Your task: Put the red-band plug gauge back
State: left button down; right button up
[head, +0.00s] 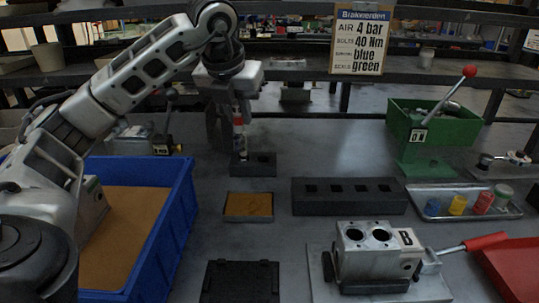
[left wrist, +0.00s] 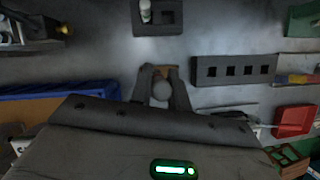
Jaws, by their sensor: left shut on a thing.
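My left gripper (head: 237,112) hangs from above, shut on the red-band plug gauge (head: 238,122), which is about upright. In the left wrist view the fingers (left wrist: 163,88) close around a round grey end (left wrist: 162,91). A small dark block (head: 262,164) stands behind and below the gauge in the head view. In the left wrist view this block (left wrist: 168,20) has a white and green piece (left wrist: 145,11) at its left opening and an open square hole on its right. Whether the held gauge touches anything below, I cannot tell. My right gripper is out of view.
An orange-topped tray (head: 248,206) and a long dark block with several square holes (head: 348,208) lie nearby. A blue bin (head: 180,210) is at left. A valve block (head: 372,240), green box (head: 405,125) and parts tray (head: 425,212) are at right.

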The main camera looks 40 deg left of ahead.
pick_arm(q)
jog(key=shift+w+a+f+p, duration=0.1)
jog(key=shift+w+a+f, duration=0.65)
jog(key=shift+w+f, duration=1.3)
jog(key=shift+w+a+f+p, duration=0.15)
jog(key=shift+w+a+f, duration=0.6)
jog(key=shift+w+f, duration=1.25)
jog(key=shift+w+a+f+p, duration=0.1)
jog(key=shift+w+a+f, duration=0.65)
jog(key=shift+w+f, duration=1.3)
jog(key=shift+s+f, duration=0.2)
jog(key=shift+f, duration=0.15)
jog(key=c, duration=1.3)
grip_release()
jog(key=shift+c, duration=0.2)
jog(key=v, duration=1.2)
jog(key=shift+r+p, duration=0.25)
jog(key=shift+p, duration=0.1)
